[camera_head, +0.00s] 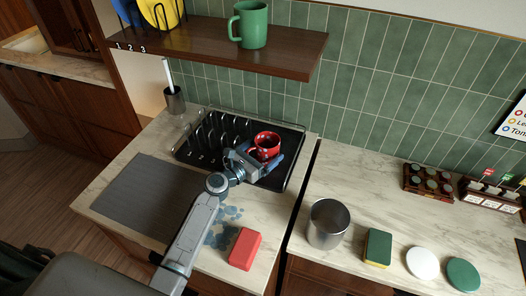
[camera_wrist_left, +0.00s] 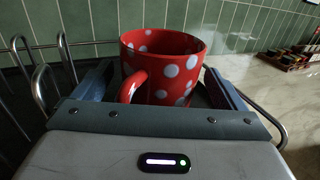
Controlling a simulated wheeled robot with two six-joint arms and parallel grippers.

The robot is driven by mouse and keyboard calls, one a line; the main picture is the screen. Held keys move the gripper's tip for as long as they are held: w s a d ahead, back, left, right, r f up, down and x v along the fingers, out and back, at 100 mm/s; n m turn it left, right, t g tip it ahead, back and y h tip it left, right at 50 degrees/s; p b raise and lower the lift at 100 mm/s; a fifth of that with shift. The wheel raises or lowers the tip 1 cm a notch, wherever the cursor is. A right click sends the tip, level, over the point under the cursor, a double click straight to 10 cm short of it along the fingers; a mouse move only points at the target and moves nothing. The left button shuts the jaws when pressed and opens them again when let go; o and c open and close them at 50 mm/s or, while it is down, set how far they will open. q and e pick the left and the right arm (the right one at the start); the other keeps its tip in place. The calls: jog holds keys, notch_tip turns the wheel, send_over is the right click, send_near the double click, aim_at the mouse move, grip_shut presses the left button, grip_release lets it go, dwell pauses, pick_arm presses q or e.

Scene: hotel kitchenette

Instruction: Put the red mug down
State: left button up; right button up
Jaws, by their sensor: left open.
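The red mug (camera_head: 267,141) with white dots stands upright on the black drying rack (camera_head: 185,154), at its right end. In the left wrist view the mug (camera_wrist_left: 170,72) sits between the two fingers, its handle toward the camera. My left gripper (camera_head: 262,158) is open around the mug, with a finger on each side; it also shows in the left wrist view (camera_wrist_left: 160,90). The mug's base is hidden behind the gripper in the left wrist view. My right gripper is not in view.
Wire prongs stand left of the mug. A shelf (camera_head: 220,44) with a green mug (camera_head: 250,24) hangs above. A red block (camera_head: 245,248), a metal canister (camera_head: 327,224) and a sponge (camera_head: 378,247) stand on the counters. A grey mat (camera_head: 145,192) lies at left.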

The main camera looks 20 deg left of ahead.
pick_arm(q)
jog(key=v, duration=1.1)
jog(key=shift+s+a+b, duration=0.15)
jog(key=shift+s+b, duration=0.1)
jog(key=shift+b, duration=0.15)
jog(key=shift+s+a, duration=0.1)
jog(key=shift+s, duration=0.1)
jog(key=shift+a, duration=0.1)
